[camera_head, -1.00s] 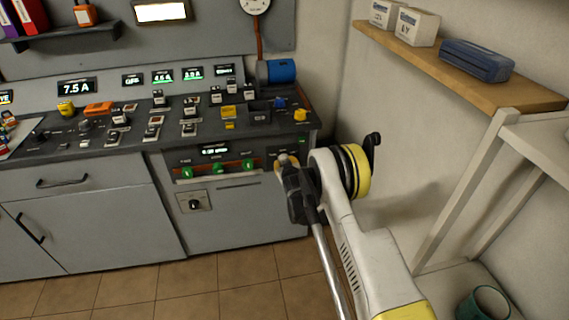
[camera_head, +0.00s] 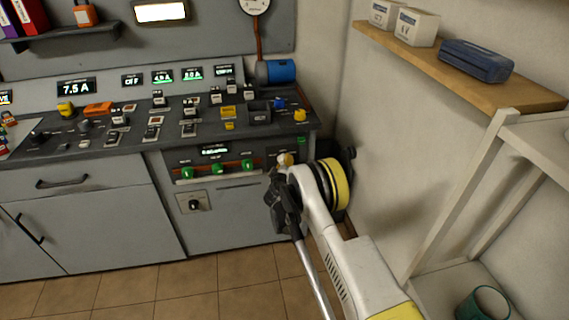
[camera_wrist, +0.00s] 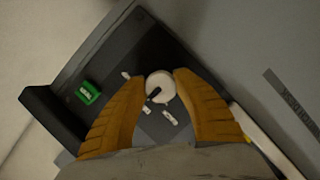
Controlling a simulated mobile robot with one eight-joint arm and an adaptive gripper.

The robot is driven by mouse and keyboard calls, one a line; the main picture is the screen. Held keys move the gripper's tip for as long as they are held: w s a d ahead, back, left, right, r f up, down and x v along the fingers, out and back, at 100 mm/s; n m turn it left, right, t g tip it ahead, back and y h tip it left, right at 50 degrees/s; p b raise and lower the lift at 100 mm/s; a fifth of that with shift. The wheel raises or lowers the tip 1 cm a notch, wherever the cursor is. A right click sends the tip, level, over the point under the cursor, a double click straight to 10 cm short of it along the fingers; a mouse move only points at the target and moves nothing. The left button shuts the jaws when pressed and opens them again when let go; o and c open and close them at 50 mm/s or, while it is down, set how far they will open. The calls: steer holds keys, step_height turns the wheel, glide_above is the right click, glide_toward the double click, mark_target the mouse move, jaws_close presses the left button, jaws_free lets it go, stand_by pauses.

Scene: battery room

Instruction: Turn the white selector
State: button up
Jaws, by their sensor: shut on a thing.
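The white selector (camera_wrist: 160,87) is a round white knob with a dark pointer mark, on a dark panel (camera_wrist: 130,60) in the wrist view. The two orange fingers of my gripper (camera_wrist: 159,92) are shut on it, one on each side. In the head view my gripper (camera_head: 284,160) is at the right end of the cabinet's front panel, below the console top. The selector is mostly hidden there by my gripper and wrist.
A green block (camera_wrist: 88,92) with lettering sits on the same panel, left of the fingers. In the head view several green knobs (camera_head: 217,168) line the panel to the left. A wall and a wooden shelf (camera_head: 455,65) stand to the right.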

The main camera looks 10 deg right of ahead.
stand_by(0.4)
steer(key=o, duration=1.2)
steer(key=shift+c, duration=0.2)
steer(key=v, duration=1.2)
